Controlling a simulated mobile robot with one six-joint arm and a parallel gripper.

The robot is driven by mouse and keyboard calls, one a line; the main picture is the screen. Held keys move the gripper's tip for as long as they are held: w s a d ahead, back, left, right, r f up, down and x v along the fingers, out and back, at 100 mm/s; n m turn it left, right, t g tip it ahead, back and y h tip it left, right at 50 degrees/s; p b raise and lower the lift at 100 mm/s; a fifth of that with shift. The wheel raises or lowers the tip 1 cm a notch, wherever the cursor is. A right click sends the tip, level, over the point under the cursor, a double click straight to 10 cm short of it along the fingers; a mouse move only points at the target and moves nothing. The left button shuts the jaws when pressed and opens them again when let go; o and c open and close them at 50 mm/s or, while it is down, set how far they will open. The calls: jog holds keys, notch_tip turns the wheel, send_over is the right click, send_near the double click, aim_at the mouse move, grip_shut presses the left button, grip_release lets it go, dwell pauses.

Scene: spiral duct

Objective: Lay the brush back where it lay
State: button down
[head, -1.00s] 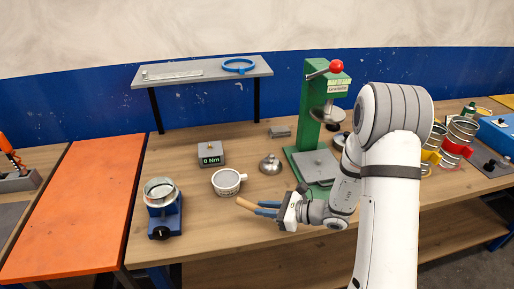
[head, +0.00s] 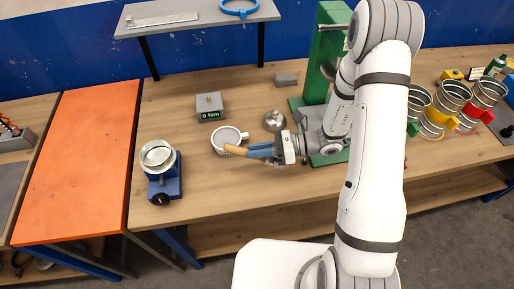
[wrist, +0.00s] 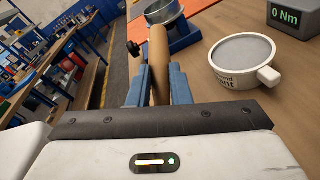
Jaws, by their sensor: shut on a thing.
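The brush shows as a tan wooden handle (head: 236,150) sticking out leftward from my gripper (head: 262,151). In the wrist view the handle (wrist: 158,55) stands between the two blue fingers of my gripper (wrist: 157,88), which are shut on it. I cannot make out any bristles. The gripper is over the bench, at the front right of a white cup (head: 226,142) with grey contents. In the head view the handle's tip overlaps the cup's lower edge; in the wrist view the cup (wrist: 243,50) is apart, to the right of the handle.
A blue stand with a metal ring (head: 166,182) is left on the bench. A 0 Nm readout block (head: 210,110), a metal dome (head: 274,121) and a green press (head: 325,70) stand behind. Several banded metal cylinders (head: 452,100) stand right. The bench front (head: 225,175) is clear.

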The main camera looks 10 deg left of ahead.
jog(key=shift+w, duration=0.1)
jog(key=shift+f+n+g, duration=0.15)
jog(key=shift+n+g, duration=0.25)
jog(key=shift+g, duration=0.1)
notch_tip(320, 180, down, 7)
jog(key=b, duration=0.5)
jog(key=shift+r, duration=0.2)
jog(key=c, duration=1.3)
grip_release()
jog(key=shift+o, duration=0.7)
jog(key=o, duration=0.5)
